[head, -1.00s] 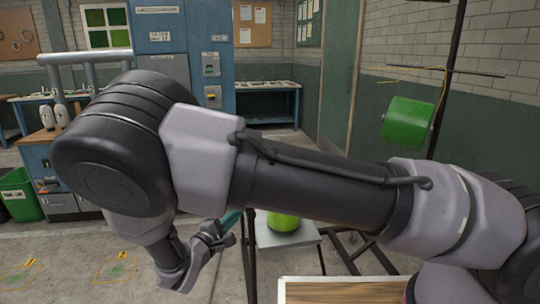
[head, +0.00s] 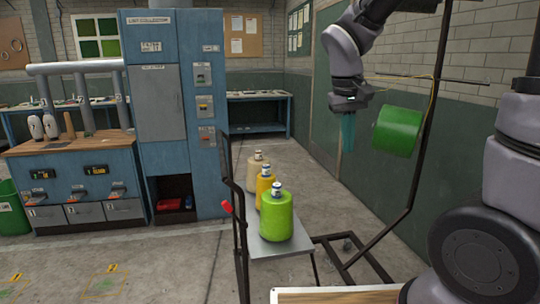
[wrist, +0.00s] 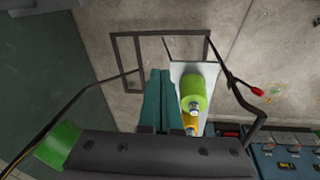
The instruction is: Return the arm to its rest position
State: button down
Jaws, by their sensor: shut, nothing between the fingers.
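My gripper (head: 347,132) hangs down at the upper right of the head view, with teal fingers, in front of the green wall. In the wrist view its two teal fingers (wrist: 160,100) lie side by side, shut and empty. My arm is raised and folded on the right side of the head view; part of it runs out of the top of the picture. The gripper is apart from the green roller (head: 397,130), which hangs just right of it in the head view.
A cart shelf (head: 285,243) carries a green bottle (head: 276,217), a yellow bottle (head: 265,185) and a beige bottle (head: 256,166). A dark metal stand (head: 413,170) rises at the right. A blue cabinet (head: 180,60) and a drawer bench (head: 80,150) stand left. The floor at front left is open.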

jog(key=s+d+r+m+t+y, duration=0.3)
jog(key=s+d+r+m+t, duration=0.2)
jog(key=s+r, duration=0.3)
jog(key=shift+s+d+r+t+y, duration=0.3)
jog(key=shift+s+d+r+t, duration=0.15)
jog(key=shift+r, duration=1.15)
